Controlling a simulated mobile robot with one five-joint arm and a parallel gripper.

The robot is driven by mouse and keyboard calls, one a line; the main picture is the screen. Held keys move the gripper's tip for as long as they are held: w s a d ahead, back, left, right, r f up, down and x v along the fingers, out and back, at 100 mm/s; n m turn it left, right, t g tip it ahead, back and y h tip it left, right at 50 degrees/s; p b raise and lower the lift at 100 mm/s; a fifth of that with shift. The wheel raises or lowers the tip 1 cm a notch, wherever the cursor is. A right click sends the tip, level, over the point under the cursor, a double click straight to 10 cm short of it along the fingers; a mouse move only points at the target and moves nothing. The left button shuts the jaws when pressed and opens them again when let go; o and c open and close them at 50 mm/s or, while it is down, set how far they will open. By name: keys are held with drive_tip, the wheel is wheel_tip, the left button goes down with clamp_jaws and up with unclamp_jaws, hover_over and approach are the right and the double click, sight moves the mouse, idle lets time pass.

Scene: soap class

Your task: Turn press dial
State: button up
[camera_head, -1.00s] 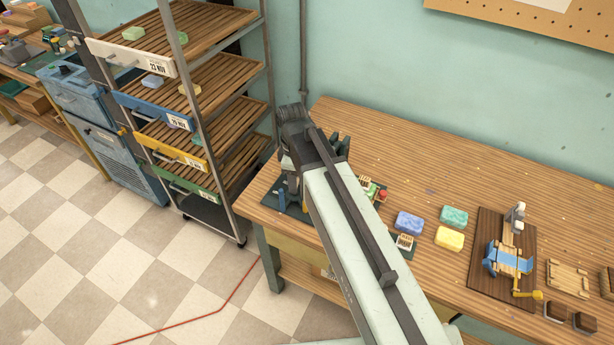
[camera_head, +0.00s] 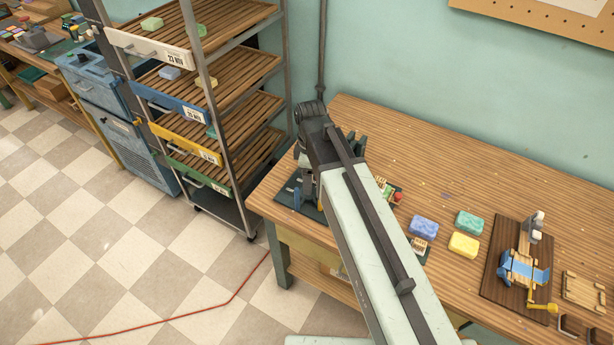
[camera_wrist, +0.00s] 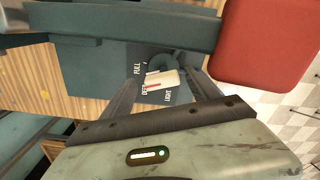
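The press dial (camera_wrist: 163,80) shows in the wrist view as a cream bar-shaped knob with a red mark on a dark teal face (camera_wrist: 170,95). The dial and fingertips are hidden there.
A large red block (camera_wrist: 265,42) and a dark teal bar (camera_wrist: 120,22) lie close to my fingers. Blue (camera_head: 424,227), green (camera_head: 469,222) and yellow (camera_head: 463,245) soaps lie on the wooden table (camera_head: 400,150). A tray rack (camera_head: 215,85) stands left.

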drive_tip(key=shift+r, duration=0.2)
wheel_tip(320, 180, up, 8)
drive_tip(key=p, duration=0.8)
drive_tip(key=shift+f, duration=0.25)
